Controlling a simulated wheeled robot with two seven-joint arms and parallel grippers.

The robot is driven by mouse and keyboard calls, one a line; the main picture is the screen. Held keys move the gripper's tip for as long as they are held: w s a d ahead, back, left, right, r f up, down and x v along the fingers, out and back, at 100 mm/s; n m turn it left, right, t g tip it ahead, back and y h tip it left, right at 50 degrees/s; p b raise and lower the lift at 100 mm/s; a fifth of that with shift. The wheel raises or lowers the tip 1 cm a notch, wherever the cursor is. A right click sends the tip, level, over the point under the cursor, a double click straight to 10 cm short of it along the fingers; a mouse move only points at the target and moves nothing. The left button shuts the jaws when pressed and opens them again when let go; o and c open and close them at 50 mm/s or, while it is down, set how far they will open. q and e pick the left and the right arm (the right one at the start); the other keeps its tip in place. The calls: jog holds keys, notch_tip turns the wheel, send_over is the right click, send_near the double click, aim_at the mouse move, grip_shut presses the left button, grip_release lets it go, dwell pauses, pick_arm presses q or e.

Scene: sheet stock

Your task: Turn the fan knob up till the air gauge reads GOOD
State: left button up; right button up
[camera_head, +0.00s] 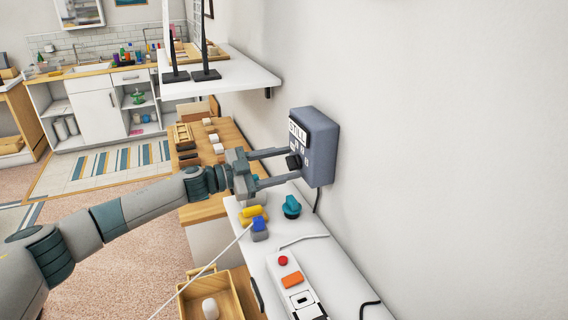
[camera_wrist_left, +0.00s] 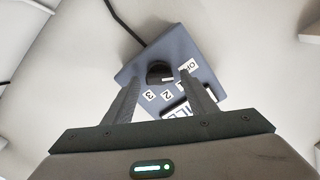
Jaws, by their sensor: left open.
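The blue-grey fan control box (camera_head: 322,150) is fixed to the wall, and its gauge window (camera_head: 298,133) seems to read STILL. The black fan knob (camera_head: 293,161) sits below the window. In the left wrist view, the knob (camera_wrist_left: 159,71) has labels OFF, 2 and 3 beside it; a label between OFF and 2 is partly hidden by a finger. I cannot tell which label the knob points to. My left gripper (camera_head: 292,165) is open, with its fingers on either side of the knob; contact is unclear. My right gripper is not in view.
Below the box, a white counter (camera_head: 345,283) holds a teal knob-like object (camera_head: 291,207), yellow and blue pieces, and a white panel with a red button (camera_head: 283,260). A white shelf (camera_head: 235,76) juts out behind my gripper. A wooden tray (camera_head: 240,292) is at the bottom.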

pick_arm(q)
jog(key=c, duration=1.1)
jog(key=shift+m, duration=0.4)
jog(key=m+b, duration=0.1)
jog(key=m, duration=0.1)
jog(key=m+b, duration=0.1)
jog(key=m, duration=0.1)
jog(key=shift+s+f, duration=0.1)
jog(key=shift+f, duration=0.1)
jog(key=shift+m+b, duration=0.75)
jog(key=shift+m, duration=0.85)
jog(key=o, duration=1.1)
jog(key=shift+s, duration=0.1)
